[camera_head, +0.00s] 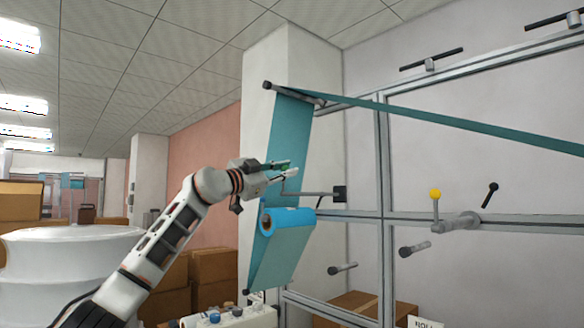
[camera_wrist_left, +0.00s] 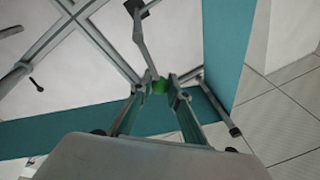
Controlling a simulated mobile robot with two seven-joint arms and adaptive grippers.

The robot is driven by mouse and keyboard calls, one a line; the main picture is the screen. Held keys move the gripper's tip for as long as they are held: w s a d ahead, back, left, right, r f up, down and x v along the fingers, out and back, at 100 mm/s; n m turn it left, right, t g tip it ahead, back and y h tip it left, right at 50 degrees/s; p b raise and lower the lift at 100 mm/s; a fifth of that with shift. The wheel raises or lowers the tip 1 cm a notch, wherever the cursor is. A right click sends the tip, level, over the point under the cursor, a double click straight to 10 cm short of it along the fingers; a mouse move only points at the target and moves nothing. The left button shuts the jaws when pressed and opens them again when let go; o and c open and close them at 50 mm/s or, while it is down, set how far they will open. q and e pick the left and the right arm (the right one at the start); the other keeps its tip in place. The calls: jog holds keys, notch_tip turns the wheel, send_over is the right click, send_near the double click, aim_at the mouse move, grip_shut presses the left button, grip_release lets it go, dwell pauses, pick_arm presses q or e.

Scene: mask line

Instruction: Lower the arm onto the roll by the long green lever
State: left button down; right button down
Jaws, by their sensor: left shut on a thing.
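The green lever end (camera_wrist_left: 160,86) sits between the fingertips of my left gripper (camera_wrist_left: 160,82) in the left wrist view. In the head view my left gripper (camera_head: 291,169) is shut on it, and the fingers largely hide the green part. A thin grey arm (camera_head: 315,194) runs left from a black block (camera_head: 340,194) on the frame and bends up to the gripper. The light-blue roll (camera_head: 288,233) lies below the arm. In the head view a gap shows between the arm and the top of the roll. My right gripper is out of view.
A teal web (camera_head: 290,130) hangs behind my gripper, and a teal strip (camera_head: 450,131) runs right from the top bar. The grey frame (camera_head: 384,160) carries a yellow-knobbed lever (camera_head: 435,195). Cardboard boxes (camera_head: 212,267) stand low behind my left arm.

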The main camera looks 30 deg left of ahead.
pick_arm(q)
jog(key=shift+w+a+n+y, duration=0.2)
jog(key=shift+a+n+y, duration=0.25)
jog(key=shift+n, duration=0.7)
jog(key=shift+w+a+n+y, duration=0.25)
jog(key=shift+a+n, duration=0.4)
jog(key=shift+n, duration=0.5)
jog(key=c, duration=1.9)
grip_release()
jog(key=shift+s, duration=0.15)
jog(key=v, duration=1.1)
jog(key=shift+s+f, duration=0.2)
jog(key=shift+s, duration=0.15)
jog(key=shift+a, duration=0.1)
